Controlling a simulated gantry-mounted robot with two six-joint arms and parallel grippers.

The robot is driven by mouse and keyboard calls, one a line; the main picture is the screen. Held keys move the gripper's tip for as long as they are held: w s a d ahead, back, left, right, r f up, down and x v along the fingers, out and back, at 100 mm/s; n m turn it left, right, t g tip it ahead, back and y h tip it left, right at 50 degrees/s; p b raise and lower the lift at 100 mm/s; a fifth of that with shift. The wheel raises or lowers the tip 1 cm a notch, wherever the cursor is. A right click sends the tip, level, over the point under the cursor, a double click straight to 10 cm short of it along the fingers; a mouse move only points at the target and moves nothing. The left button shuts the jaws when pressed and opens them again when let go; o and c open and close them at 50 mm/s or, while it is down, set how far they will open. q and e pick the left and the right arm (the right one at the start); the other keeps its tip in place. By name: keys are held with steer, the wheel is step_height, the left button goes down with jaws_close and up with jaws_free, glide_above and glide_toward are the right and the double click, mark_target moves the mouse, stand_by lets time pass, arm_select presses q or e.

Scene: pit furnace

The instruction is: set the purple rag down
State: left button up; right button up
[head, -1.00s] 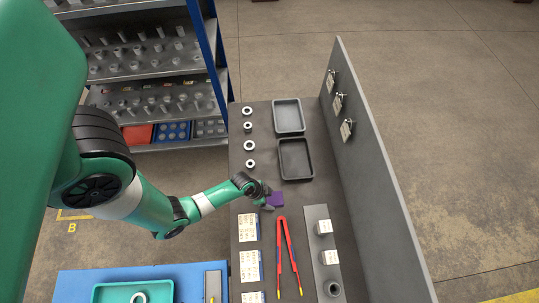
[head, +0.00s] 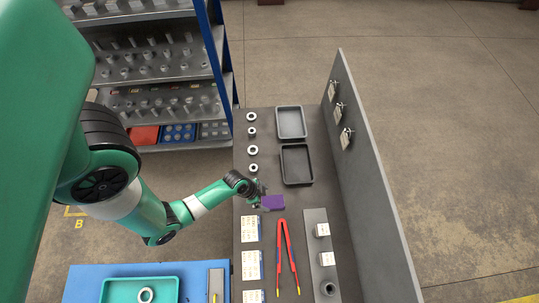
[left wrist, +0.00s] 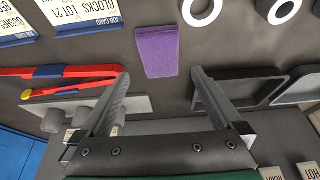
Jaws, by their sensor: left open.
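The purple rag (head: 273,202) lies flat on the dark bench top, between the red tongs and the dark tray. In the left wrist view the rag (left wrist: 157,52) lies beyond the open fingertips, in line with the gap between them and clear of both. My left gripper (head: 260,197) is at the rag's left end in the head view; in the left wrist view its two fingers (left wrist: 160,75) are spread wide with nothing between them. My right gripper is not in view.
Red tongs (head: 288,258) lie below the rag. A dark tray (head: 297,181) and a grey tray (head: 291,108) stand above it. Metal rings (head: 253,150) line the bench's left edge, with white cards (head: 250,229) lower down. A grey upright panel (head: 370,170) borders the right.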

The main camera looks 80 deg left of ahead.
arm_select(q)
steer(key=p+v, duration=0.3)
steer(key=v, duration=0.2)
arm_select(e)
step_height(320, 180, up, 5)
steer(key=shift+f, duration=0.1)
arm_select(q)
steer(key=shift+f, duration=0.1)
steer(key=shift+w, duration=0.1)
